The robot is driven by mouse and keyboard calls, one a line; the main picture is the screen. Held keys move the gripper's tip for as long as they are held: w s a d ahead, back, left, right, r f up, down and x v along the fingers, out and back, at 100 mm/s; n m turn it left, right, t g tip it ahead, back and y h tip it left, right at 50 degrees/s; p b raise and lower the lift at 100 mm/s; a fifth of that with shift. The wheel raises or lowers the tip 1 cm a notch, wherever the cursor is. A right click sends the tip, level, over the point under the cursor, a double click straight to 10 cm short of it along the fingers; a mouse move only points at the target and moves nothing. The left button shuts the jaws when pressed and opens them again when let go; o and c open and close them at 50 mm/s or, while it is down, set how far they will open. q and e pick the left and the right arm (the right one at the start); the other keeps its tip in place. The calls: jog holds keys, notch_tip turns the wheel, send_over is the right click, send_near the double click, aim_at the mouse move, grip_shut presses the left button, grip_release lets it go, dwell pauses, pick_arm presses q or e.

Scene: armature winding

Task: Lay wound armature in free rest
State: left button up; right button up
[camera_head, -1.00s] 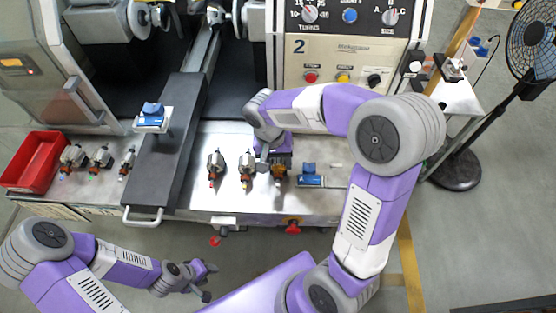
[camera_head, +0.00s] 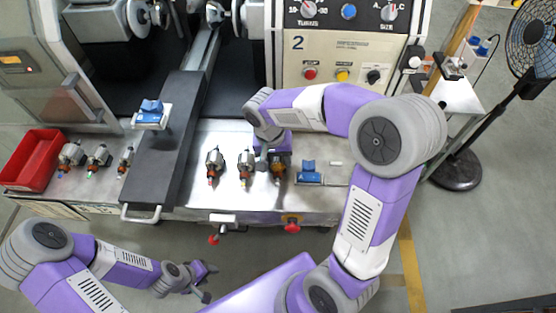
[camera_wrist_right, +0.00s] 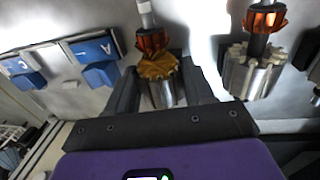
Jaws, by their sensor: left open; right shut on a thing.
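My right gripper (camera_wrist_right: 160,92) is shut on a wound armature (camera_wrist_right: 158,68), which has an orange commutator and a copper winding. In the head view my right gripper (camera_head: 270,160) is low over the bench top, at the right end of a row of armatures. Whether the held armature touches a rest is hidden. Two armatures, the middle one (camera_head: 246,164) and the left one (camera_head: 214,164), lie to its left. My left gripper (camera_head: 207,281) is open and empty, in front of the bench.
A blue block holder (camera_head: 310,177) sits just right of the held armature; blue blocks (camera_wrist_right: 98,60) show in the wrist view. Several armatures (camera_head: 98,158) and a red bin (camera_head: 32,160) are at left.

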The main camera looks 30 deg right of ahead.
jog(key=shift+s+f, duration=0.3)
jog(key=shift+f, duration=0.3)
jog(key=o, duration=1.4)
jog(key=shift+s, duration=0.1)
jog(key=shift+r, duration=0.1)
jog(key=r, duration=0.2)
jog(key=r+p, duration=0.1)
jog(key=r, duration=0.2)
jog(key=w+r, duration=0.1)
jog(key=r, duration=0.2)
jog(key=shift+a+r, duration=0.25)
jog(key=shift+a, duration=0.1)
